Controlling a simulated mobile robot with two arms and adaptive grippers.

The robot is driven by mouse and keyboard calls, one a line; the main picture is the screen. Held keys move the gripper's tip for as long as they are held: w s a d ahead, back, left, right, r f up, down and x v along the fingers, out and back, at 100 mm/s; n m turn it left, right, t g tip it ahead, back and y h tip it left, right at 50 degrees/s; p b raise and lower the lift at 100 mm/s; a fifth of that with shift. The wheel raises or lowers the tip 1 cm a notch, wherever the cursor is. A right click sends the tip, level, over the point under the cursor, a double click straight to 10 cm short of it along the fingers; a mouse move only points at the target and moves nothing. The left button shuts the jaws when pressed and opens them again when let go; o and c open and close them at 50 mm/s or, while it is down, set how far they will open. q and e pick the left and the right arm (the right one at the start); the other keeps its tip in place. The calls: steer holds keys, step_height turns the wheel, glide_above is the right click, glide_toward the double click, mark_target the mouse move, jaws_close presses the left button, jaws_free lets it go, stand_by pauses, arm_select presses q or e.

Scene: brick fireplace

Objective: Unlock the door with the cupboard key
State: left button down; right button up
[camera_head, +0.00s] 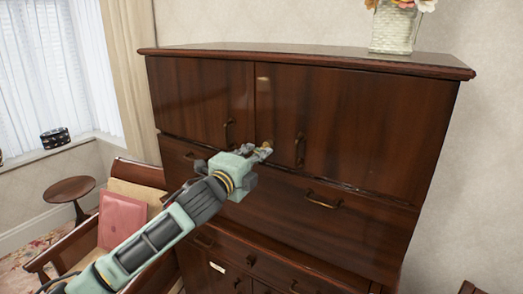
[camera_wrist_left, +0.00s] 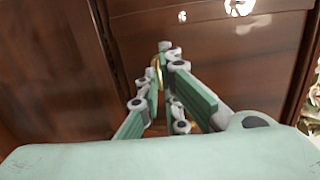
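The dark wooden cupboard (camera_head: 330,115) has two upper doors, each with a brass handle. My left gripper (camera_head: 264,152) is in front of the seam between these doors, near their lower edge, between the handles. In the left wrist view its fingers (camera_wrist_left: 156,75) come close together around a small brass piece (camera_wrist_left: 153,73), which looks like the cupboard key. Most of the key is hidden by the fingers, and a small brass spot shows at the fingertips in the head view. I cannot tell whether the key is in a lock. Both doors look shut. My right gripper is out of view.
Below the doors is a wide drawer front (camera_head: 350,205) with brass handles, then smaller drawers. A wooden armchair with a pink cushion (camera_head: 121,222) and a small round table (camera_head: 69,189) stand at left.

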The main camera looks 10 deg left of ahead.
arm_select(q)
steer(key=c, duration=1.9)
jaws_free()
steer(key=shift+o, duration=0.2)
